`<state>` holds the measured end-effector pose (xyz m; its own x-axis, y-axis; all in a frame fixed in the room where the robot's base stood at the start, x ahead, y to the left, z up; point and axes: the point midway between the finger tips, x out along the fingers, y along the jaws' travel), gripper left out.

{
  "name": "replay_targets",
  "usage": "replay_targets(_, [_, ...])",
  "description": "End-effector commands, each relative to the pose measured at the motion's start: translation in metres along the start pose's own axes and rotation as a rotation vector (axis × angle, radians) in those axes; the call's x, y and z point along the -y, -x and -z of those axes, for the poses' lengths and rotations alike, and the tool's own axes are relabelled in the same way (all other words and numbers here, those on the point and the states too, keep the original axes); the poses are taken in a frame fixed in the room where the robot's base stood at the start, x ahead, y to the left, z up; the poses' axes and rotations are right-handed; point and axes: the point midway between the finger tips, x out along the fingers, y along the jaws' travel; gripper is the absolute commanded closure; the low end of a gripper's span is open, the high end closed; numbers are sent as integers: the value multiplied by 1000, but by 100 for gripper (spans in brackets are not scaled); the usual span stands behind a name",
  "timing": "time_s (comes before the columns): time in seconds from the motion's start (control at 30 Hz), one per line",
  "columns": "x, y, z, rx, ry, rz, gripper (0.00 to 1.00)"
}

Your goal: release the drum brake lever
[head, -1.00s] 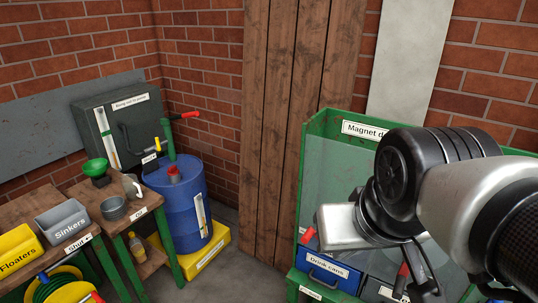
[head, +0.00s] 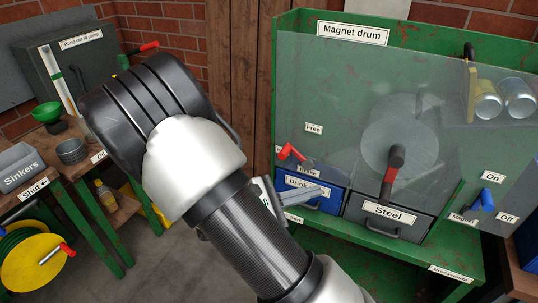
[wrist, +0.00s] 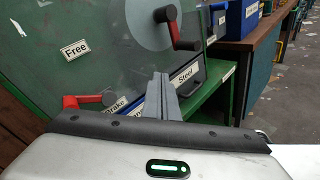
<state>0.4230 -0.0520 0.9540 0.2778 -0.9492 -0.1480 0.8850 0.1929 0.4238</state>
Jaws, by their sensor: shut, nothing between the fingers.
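The brake lever (head: 291,152) has a red handle and sits at the left of the Magnet drum machine's front panel. It lies close above the "Brake" label (head: 308,171), with the "Free" label (head: 313,128) higher up. In the wrist view the lever (wrist: 86,101) lies roughly level, left of my fingers, with the "Free" label (wrist: 74,50) above it. My gripper (head: 318,191) is shut and empty, in front of the drawers and a little below and right of the lever. Its closed fingers (wrist: 160,84) look apart from the lever. My arm hides part of the gripper.
A blue "Drink cans" drawer (head: 328,204) and a dark "Steel" drawer (head: 420,225) are below. A blue switch lever (head: 484,203) is at right. A bench (head: 90,212) stands left.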

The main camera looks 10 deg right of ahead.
Motion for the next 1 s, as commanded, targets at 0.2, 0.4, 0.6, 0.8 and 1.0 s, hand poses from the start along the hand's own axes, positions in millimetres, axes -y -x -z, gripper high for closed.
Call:
replay_targets(0.2, [-29,31,100,157,255,-479,100])
replay_targets(0.4, [-39,56,142,213,355,-700,100])
replay_targets(0.6, [-41,60,148,221,370,-735,100])
replay_targets(0.8, [-41,59,147,220,369,-732,100])
replay_targets(1.0, [-50,49,146,221,368,-729,100])
